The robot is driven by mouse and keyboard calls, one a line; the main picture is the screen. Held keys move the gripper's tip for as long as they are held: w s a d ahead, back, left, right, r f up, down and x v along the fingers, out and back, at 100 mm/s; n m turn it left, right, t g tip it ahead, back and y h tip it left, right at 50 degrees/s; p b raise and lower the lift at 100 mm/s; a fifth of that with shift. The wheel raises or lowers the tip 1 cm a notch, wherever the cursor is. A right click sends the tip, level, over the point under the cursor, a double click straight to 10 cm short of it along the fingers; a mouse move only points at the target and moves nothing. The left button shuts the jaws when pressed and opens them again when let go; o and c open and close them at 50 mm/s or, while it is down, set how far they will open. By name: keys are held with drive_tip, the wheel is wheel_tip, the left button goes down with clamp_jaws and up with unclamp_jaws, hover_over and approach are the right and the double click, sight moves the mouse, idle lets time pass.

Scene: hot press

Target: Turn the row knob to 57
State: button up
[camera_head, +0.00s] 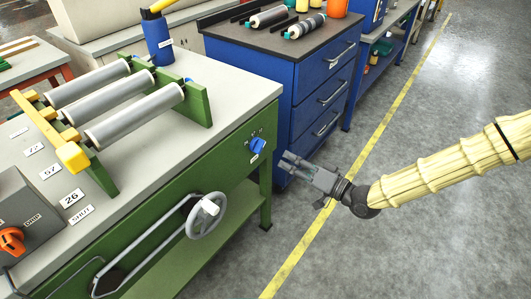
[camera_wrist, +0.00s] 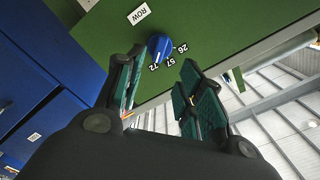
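The row knob (camera_head: 258,146) is a blue dial on the green front panel of the bench, near its right corner. In the wrist view the knob (camera_wrist: 159,47) sits beside a ROW label (camera_wrist: 139,14), with the numbers 26, 57 and 72 printed around it. A pale mark on the knob seems to lie toward 72, but it is too small to be sure. My gripper (camera_head: 287,164) is to the right of the knob, apart from it. In the wrist view its two fingers (camera_wrist: 161,60) are spread, with nothing between them and the knob beyond their tips.
A white handwheel (camera_head: 207,215) sticks out of the green panel, lower left of the knob. A blue drawer cabinet (camera_head: 300,75) stands behind my gripper. Rollers (camera_head: 135,112) in a green frame lie on the bench top (camera_head: 225,97). The floor on the right is open.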

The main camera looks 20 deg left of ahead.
sight(262, 148)
drive_tip(key=x, duration=0.9)
drive_tip(key=shift+w+a+f, duration=0.1)
drive_tip(key=shift+a+f, duration=0.05)
drive_tip(key=shift+a, duration=0.2)
drive_tip(key=shift+c, duration=0.3)
clamp_jaws()
